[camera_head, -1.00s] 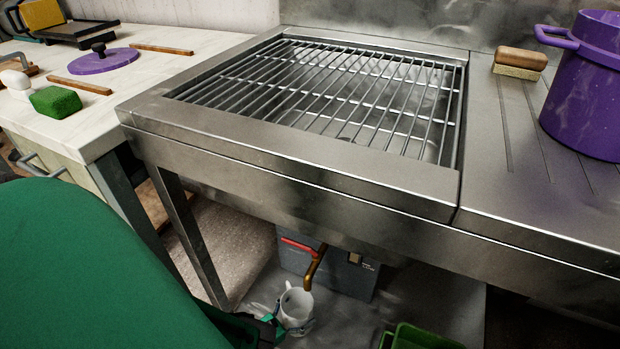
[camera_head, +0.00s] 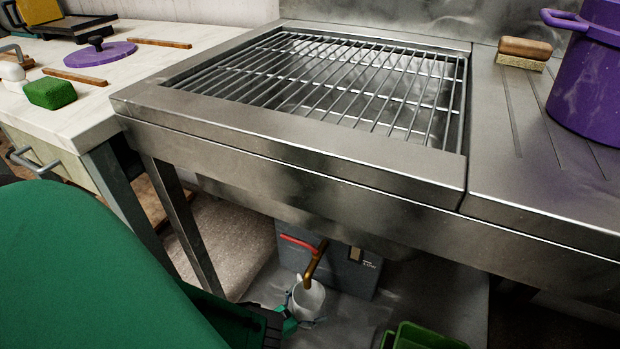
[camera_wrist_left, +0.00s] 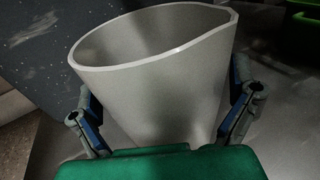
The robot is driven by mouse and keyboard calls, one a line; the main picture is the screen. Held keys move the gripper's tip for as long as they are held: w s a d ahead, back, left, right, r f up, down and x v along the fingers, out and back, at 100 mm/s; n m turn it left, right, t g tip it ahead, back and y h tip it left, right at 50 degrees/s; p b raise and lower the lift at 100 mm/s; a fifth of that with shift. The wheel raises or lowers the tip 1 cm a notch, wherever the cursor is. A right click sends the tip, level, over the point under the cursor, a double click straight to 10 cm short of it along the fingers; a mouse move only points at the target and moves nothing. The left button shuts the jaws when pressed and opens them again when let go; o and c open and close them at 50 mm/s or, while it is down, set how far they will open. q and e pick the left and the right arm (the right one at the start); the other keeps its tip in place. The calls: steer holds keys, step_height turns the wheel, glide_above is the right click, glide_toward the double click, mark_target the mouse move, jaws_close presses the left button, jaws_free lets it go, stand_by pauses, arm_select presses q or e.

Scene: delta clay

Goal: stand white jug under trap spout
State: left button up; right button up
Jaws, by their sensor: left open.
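The white jug (camera_head: 311,300) is upright under the sink, below the brass trap spout (camera_head: 315,264). The spout's lower end overlaps the jug's mouth in the head view. My left gripper (camera_head: 303,313) is low at the jug, its near part hidden by my green arm. In the left wrist view the jug (camera_wrist_left: 165,85) fills the space between the fingers of my left gripper (camera_wrist_left: 168,108). The fingers are spread, one on each side of it. The jug's base is hidden, so its contact with the floor is unclear. My right gripper is out of view.
A grey trap box (camera_head: 352,270) with a red lever (camera_head: 298,241) stands behind the jug. A green crate (camera_head: 425,337) is to the right on the floor. The steel sink front (camera_head: 300,180) overhangs this space. A sink leg (camera_head: 185,225) stands to the left.

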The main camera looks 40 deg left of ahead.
arm_select(q)
steer(key=s+p, duration=0.1)
steer(key=s, duration=0.3)
steer(key=s+a+p, duration=0.1)
steer(key=s, duration=0.3)
steer(key=s+r+p, duration=0.1)
steer(key=s, duration=0.3)
steer(key=shift+a, duration=0.15)
